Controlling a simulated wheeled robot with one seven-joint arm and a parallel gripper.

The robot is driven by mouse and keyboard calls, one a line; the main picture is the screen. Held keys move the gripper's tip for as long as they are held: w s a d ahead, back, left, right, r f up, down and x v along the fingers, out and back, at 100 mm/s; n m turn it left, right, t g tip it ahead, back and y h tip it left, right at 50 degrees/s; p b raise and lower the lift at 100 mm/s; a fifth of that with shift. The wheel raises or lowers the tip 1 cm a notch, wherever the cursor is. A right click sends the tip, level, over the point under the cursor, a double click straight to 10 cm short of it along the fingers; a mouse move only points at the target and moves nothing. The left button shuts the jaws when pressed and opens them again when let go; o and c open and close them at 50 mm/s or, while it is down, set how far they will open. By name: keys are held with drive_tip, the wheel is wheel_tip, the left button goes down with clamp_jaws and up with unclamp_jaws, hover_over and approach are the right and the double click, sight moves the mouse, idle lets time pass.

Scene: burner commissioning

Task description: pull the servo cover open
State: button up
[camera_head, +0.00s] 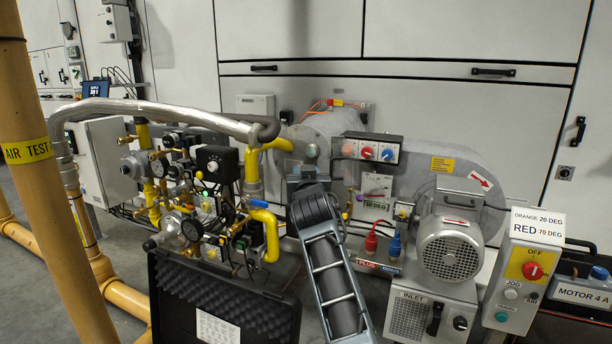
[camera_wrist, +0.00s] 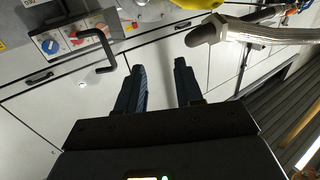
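My gripper (camera_wrist: 160,66) is open in the wrist view. Its two dark fingers stand apart, with nothing between them but the pale panels behind. A black bent handle (camera_wrist: 107,50) is left of the fingers, apart from them and in front of a knob box (camera_wrist: 60,38). I cannot tell whether this handle belongs to the servo cover. In the head view, a pale box with a dial and a "50 DEG" label (camera_head: 377,188) sits below the knob box (camera_head: 371,150); it may be the servo cover. My arm hides part of the burner, and the fingers cannot be made out there.
A braided metal hose (camera_head: 165,112) and yellow gas pipes (camera_head: 263,225) crowd the left; the hose also shows upper right in the wrist view (camera_wrist: 265,31). A motor (camera_head: 450,250) and control box (camera_head: 524,275) stand right. An open black case (camera_head: 225,300) is in front.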

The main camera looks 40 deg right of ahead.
drive_tip(key=p+v, duration=0.1)
drive_tip(key=v, duration=0.6)
drive_tip(key=shift+s+a, duration=0.2)
drive_tip(key=shift+s, duration=0.1)
drive_tip(key=shift+c, duration=0.4)
